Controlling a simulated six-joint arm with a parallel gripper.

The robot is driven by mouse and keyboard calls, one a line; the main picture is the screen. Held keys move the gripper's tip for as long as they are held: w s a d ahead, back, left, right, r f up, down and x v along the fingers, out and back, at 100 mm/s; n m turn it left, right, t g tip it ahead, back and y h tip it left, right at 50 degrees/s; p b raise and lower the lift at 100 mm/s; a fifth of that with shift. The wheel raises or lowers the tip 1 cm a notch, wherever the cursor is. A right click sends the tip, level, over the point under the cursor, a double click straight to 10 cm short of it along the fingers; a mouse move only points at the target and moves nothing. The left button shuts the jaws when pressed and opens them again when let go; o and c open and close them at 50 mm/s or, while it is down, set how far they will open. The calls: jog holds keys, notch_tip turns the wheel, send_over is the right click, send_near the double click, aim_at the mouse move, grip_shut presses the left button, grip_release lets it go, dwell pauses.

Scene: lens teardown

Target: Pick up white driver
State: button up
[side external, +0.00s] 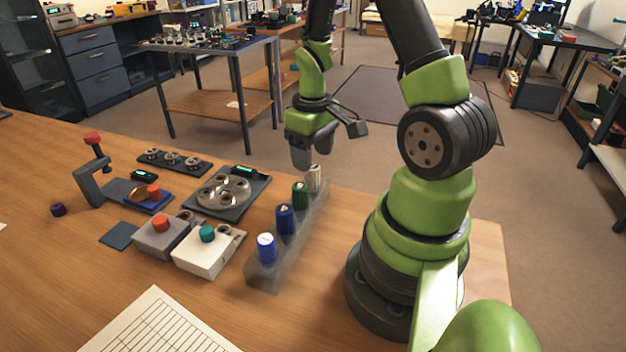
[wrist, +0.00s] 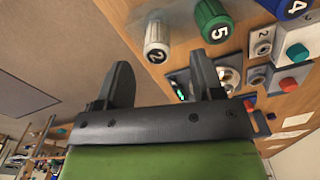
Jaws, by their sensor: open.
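The white driver (side external: 314,178) stands upright at the far end of a grey translucent rack (side external: 262,272) on the table. In the wrist view its ribbed white handle (wrist: 158,32) carries a "2" on its cap and lies just beyond the fingertips, between their lines. My gripper (side external: 300,160) is above and just left of the white driver in the side view. Its two fingers (wrist: 160,80) are apart with nothing between them. The driver's shaft is hidden in the rack.
A green driver (side external: 300,194) stands beside the white one, then blue drivers (side external: 285,219) nearer the camera. A dark plate with round parts (side external: 226,194), two button boxes (side external: 205,250) and a small clamp stand (side external: 92,172) are left of the rack.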

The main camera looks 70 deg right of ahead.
aim_at(314, 167)
jog(key=shift+s+d+f, duration=0.1)
jog(key=shift+f, duration=1.3)
jog(key=shift+d+f, duration=0.1)
jog(key=shift+f, duration=1.3)
jog(key=c, duration=1)
